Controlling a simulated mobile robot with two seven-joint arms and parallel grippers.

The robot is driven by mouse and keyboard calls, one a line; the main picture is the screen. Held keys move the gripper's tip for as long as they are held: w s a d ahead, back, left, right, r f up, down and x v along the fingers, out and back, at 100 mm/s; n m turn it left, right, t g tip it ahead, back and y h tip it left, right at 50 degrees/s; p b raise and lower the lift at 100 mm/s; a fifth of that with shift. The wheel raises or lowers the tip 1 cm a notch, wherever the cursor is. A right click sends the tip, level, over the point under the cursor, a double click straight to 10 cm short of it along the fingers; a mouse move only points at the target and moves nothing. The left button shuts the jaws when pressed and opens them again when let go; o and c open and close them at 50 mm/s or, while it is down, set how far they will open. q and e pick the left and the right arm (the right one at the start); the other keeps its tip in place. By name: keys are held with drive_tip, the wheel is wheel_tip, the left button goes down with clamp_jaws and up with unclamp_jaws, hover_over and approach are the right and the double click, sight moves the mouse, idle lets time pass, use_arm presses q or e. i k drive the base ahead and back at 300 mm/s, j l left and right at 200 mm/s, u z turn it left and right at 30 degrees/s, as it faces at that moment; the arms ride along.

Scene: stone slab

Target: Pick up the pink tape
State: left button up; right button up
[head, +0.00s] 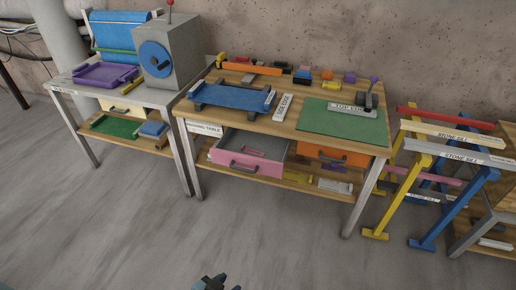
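I cannot single out the pink tape with certainty. An open pink drawer (247,169) hangs under the middle table, and a small pinkish item (247,151) seems to lie inside it, too small to identify. A dark piece of one gripper, apparently my left (212,283), shows at the bottom edge, far from the table. Its fingers are mostly cut off. My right gripper is out of view.
The middle table carries a blue tray (235,97), a green mat (340,124) and a white label (283,107). A grey machine (172,55) stands on the left bench. Yellow and blue trestles (458,205) stand at right. The grey floor (140,230) in front is clear.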

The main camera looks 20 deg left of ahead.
sight(254, 153)
drive_tip(key=i+j+z, duration=0.15)
drive_tip(key=j, duration=0.3)
drive_tip(key=i+j+z, duration=0.1)
drive_tip(key=j, duration=0.4)
drive_tip(key=i+j+z, duration=0.15)
drive_tip(key=j, duration=0.35)
drive_tip(key=i+j+z, duration=0.15)
drive_tip(key=j, duration=0.4)
drive_tip(key=i+j+z, duration=0.15)
drive_tip(key=j, duration=0.4)
drive_tip(key=i+j+z, duration=0.1)
drive_tip(key=j, duration=0.45)
drive_tip(key=i+j+z, duration=0.15)
drive_tip(key=i+j, duration=0.35)
